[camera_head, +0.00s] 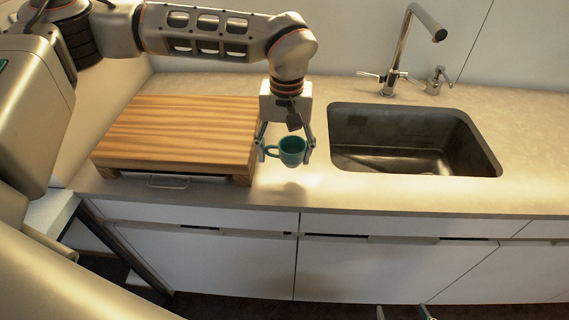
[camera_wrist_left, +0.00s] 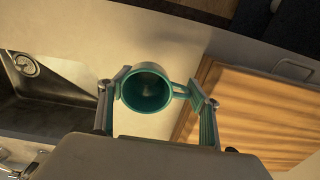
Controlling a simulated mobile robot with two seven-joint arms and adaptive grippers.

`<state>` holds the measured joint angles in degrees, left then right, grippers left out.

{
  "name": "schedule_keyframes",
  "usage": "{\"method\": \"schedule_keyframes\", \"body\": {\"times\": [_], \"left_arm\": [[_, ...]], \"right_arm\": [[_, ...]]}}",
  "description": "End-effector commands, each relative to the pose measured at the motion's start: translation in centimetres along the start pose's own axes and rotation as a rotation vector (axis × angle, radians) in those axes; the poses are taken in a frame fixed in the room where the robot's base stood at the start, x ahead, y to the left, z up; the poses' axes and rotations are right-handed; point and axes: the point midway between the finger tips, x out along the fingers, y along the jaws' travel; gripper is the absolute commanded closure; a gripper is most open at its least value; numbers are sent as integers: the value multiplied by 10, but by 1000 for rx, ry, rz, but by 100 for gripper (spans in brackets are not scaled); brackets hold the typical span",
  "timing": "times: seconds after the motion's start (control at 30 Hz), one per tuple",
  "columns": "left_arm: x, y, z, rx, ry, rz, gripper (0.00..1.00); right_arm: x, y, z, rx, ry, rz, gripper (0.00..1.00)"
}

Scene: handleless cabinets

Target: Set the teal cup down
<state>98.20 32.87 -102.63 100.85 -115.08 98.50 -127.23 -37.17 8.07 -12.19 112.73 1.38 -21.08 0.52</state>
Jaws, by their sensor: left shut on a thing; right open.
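The teal cup (camera_head: 291,150) is upright between the fingers of my left gripper (camera_head: 287,152) in the head view. The gripper is shut on it, and the cup's handle points left towards the cutting board. The cup is over the strip of counter between board and sink; a shadow lies below it, and I cannot tell how high it is. In the left wrist view the cup (camera_wrist_left: 147,88) shows its open, empty-looking mouth between the fingertips (camera_wrist_left: 158,90). My right gripper (camera_head: 408,313) shows only as fingertips at the bottom edge, open and apart from everything.
A thick wooden cutting board (camera_head: 180,130) stands left of the cup, with a metal handle under its front. A dark sink (camera_head: 400,140) with a tall faucet (camera_head: 400,50) and a soap dispenser (camera_head: 437,80) is to the right. The counter (camera_head: 330,195) is bare in front.

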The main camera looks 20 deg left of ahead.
Motion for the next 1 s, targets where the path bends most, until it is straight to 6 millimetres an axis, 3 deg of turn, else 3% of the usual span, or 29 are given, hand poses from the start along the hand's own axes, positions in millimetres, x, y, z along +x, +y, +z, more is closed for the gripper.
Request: {"method": "schedule_keyframes", "body": {"times": [0.37, 0.73, 0.77, 0.8, 1.0], "left_arm": [[42, 1, 1, 0, -2, 0, 61], [46, 1, 0, 1, 0, 0, 61], [46, 1, 0, 1, -1, -1, 35], [46, 1, 0, 1, 0, -1, 30], [46, 1, 0, 1, -1, 0, 30]], "right_arm": [[0, 0, 0, 1, -2, 0, 33], [1, -1, 4, 2, -8, -1, 33], [1, -1, 4, 2, -8, -1, 33], [1, -1, 4, 2, -8, -1, 33], [1, -1, 4, 2, -7, -1, 33]]}}
